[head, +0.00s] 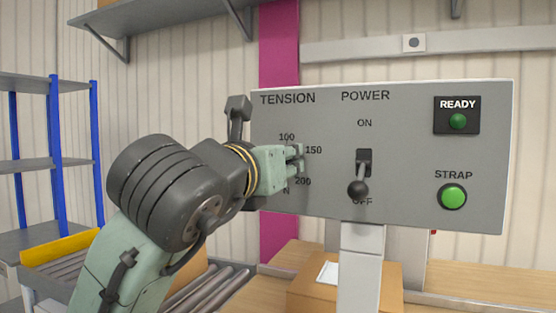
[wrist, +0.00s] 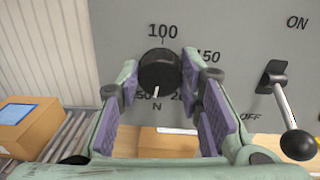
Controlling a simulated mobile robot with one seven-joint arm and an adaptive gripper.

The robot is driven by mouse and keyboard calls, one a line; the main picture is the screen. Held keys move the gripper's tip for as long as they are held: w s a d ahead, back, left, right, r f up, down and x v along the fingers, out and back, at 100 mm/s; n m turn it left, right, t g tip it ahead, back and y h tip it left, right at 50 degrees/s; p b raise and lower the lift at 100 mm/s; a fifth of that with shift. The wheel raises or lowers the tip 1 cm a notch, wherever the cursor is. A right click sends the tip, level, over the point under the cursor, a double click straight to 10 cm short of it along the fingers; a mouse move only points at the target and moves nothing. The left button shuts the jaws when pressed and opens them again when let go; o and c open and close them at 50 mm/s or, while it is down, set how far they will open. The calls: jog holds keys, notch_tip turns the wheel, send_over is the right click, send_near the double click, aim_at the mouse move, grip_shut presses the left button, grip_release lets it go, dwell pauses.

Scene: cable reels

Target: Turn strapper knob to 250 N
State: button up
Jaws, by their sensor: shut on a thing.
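The black tension knob (wrist: 160,72) sits on the grey strapper panel (head: 410,160). In the wrist view its white mark points nearly straight down, between a partly covered "20…" at lower right and a partly covered "…50" at lower left. "100" is above the knob and "150" to its right. My gripper (head: 297,158) reaches the panel from the left and is shut on the knob, one finger on each side; the fingers also show in the wrist view (wrist: 160,82). In the head view the gripper hides the knob.
The power lever (head: 358,188) right of the knob points down to OFF. Farther right are the green READY lamp (head: 457,121) and the green STRAP button (head: 452,197). A cardboard box (wrist: 28,125) stands on the roller conveyor (wrist: 75,135) at left.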

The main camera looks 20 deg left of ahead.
jog(key=shift+f+m, duration=0.1)
jog(key=shift+m, duration=1.9)
jog(key=o, duration=1.2)
jog(key=s, duration=1.2)
jog(key=shift+f, duration=0.1)
